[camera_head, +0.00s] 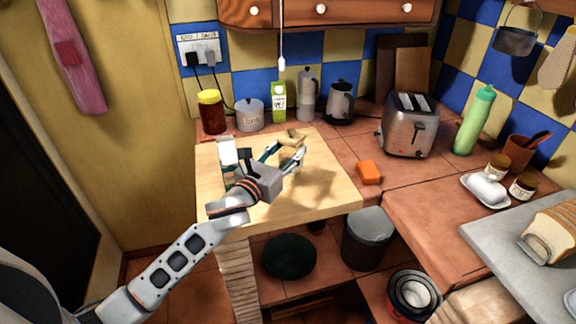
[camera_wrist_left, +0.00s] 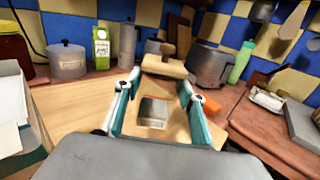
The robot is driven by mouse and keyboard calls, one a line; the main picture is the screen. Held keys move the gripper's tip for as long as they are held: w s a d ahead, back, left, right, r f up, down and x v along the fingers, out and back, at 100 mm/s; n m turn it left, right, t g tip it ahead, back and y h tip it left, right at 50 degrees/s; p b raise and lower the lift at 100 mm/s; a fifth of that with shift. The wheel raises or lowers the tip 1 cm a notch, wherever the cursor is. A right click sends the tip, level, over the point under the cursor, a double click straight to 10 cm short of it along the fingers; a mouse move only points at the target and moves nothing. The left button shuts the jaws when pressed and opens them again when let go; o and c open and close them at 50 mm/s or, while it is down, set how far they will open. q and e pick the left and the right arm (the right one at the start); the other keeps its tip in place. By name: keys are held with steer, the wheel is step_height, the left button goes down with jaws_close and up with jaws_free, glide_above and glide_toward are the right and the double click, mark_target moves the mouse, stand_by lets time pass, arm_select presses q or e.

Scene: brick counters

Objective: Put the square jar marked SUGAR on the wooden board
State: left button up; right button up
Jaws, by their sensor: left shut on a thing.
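My left gripper (camera_head: 287,152) is shut on a square jar with a wooden lid (camera_head: 291,140). In the left wrist view the lid (camera_wrist_left: 165,67) and its knob show just beyond the fingertips of the gripper (camera_wrist_left: 160,82), and a pale patch (camera_wrist_left: 153,112) shows between the fingers. I cannot read any marking on the jar. The fingers hide part of its body. The jar is over the light wooden board (camera_head: 320,201), with a shadow on the wood below. Whether its base touches the wood is unclear. My right gripper is not in view.
A white and green carton (camera_head: 228,155) stands at the board's left. A red-brown jar (camera_head: 212,114), grey pot (camera_head: 249,115), green carton (camera_head: 279,104) and kettle (camera_head: 340,103) line the back. An orange sponge (camera_head: 369,172) and toaster (camera_head: 408,126) are to the right. The board's front is clear.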

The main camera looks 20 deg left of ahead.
arm_select(q)
steer(key=shift+f+b, duration=0.5)
steer(key=shift+f, duration=1.6)
steer(key=shift+f, duration=0.1)
steer(key=o, duration=1.4)
steer(key=shift+s, duration=0.1)
steer(key=s, duration=0.3)
steer(key=s+a, duration=0.1)
steer(key=s, duration=0.3)
steer(key=s+a, duration=0.1)
steer(key=s, duration=0.2)
steer(key=shift+s+a, duration=0.1)
steer(key=shift+s, duration=0.75)
